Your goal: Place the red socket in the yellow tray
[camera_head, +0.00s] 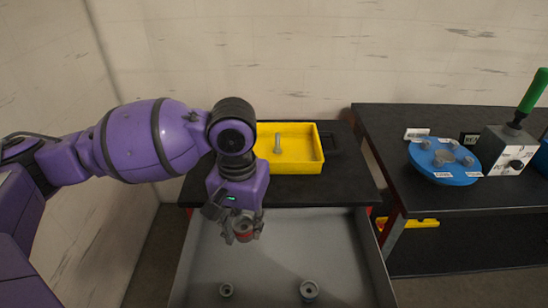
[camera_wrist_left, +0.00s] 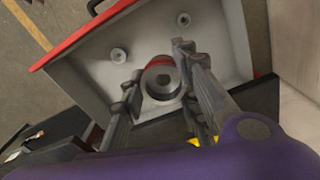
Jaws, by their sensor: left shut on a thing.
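The red socket (camera_head: 243,232), a grey ring-shaped part with a red band, is held between the fingers of my left gripper (camera_head: 240,236). In the left wrist view the socket (camera_wrist_left: 160,78) sits between the two fingertips (camera_wrist_left: 157,76), its round bore facing the camera. The gripper is above the grey drawer, near its back edge. The yellow tray (camera_head: 315,150) stands on the black top behind the drawer, partly hidden by my left arm. A grey bolt-like part (camera_head: 278,143) stands in the tray. My right gripper is not in view.
The open grey drawer (camera_head: 270,265) holds two small grey round parts (camera_head: 309,290), (camera_head: 226,290). At the right, a black table holds a blue round plate (camera_head: 444,175) with parts and a grey box (camera_head: 506,152) with a green lever. Most of the tray floor in view is clear.

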